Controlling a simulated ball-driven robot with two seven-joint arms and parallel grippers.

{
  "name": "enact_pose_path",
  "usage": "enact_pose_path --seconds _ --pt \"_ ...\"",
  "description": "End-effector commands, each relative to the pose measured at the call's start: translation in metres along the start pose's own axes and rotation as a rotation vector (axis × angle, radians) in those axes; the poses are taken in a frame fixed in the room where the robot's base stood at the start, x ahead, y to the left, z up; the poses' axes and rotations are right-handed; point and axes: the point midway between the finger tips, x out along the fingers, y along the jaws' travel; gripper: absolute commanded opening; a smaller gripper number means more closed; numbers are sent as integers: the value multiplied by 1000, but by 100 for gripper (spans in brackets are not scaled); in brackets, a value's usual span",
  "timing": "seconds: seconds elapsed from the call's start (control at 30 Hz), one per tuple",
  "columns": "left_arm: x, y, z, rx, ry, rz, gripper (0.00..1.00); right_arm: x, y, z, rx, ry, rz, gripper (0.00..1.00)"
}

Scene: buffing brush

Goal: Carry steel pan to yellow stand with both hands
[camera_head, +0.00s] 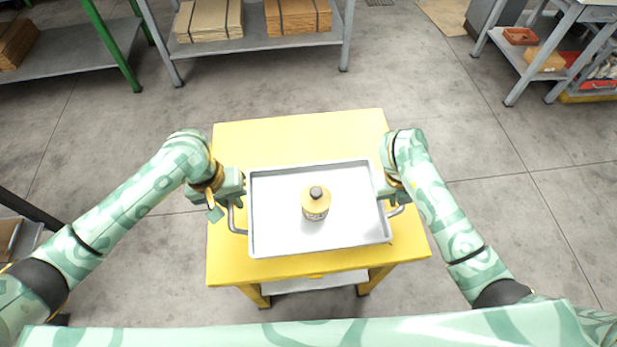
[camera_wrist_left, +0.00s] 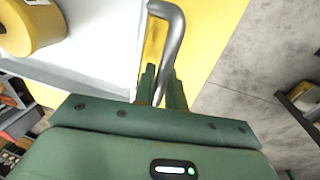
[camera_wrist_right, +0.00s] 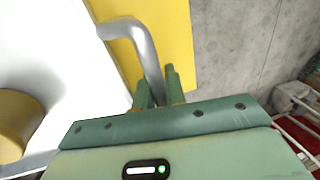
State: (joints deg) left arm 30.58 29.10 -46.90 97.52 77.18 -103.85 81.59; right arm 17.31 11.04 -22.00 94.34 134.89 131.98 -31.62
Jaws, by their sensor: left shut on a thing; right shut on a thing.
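The steel pan (camera_head: 275,215) is a shallow rectangular tray with a bar handle at each side. It is over the top of the yellow stand (camera_head: 300,127); whether it touches the top I cannot tell.
A grey shelf with cardboard stacks (camera_head: 210,20) stands at the back. The concrete floor (camera_head: 500,150) around the stand is clear.

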Motion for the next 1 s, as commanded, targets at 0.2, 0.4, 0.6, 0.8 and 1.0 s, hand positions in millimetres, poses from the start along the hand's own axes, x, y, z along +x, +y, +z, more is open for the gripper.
enact_pose_path --seconds 0.2,0.4,0.6,0.8,1.0 --pt "6 -3 -1 -2 -2 -4 0 7 0 0 1 2 -3 0" --pt "22 -6 0 -3 -10 -4 0 22 3 -1 -1 11 -3 0" --pt "44 -10 2 -6 -23 -6 0 44 8 -2 -3 24 -2 0" --pt "65 -14 3 -8 -37 -7 0 65 12 -4 -6 37 -1 0" --pt "61 -13 3 -7 -35 -6 34 61 12 -4 -6 35 0 34"
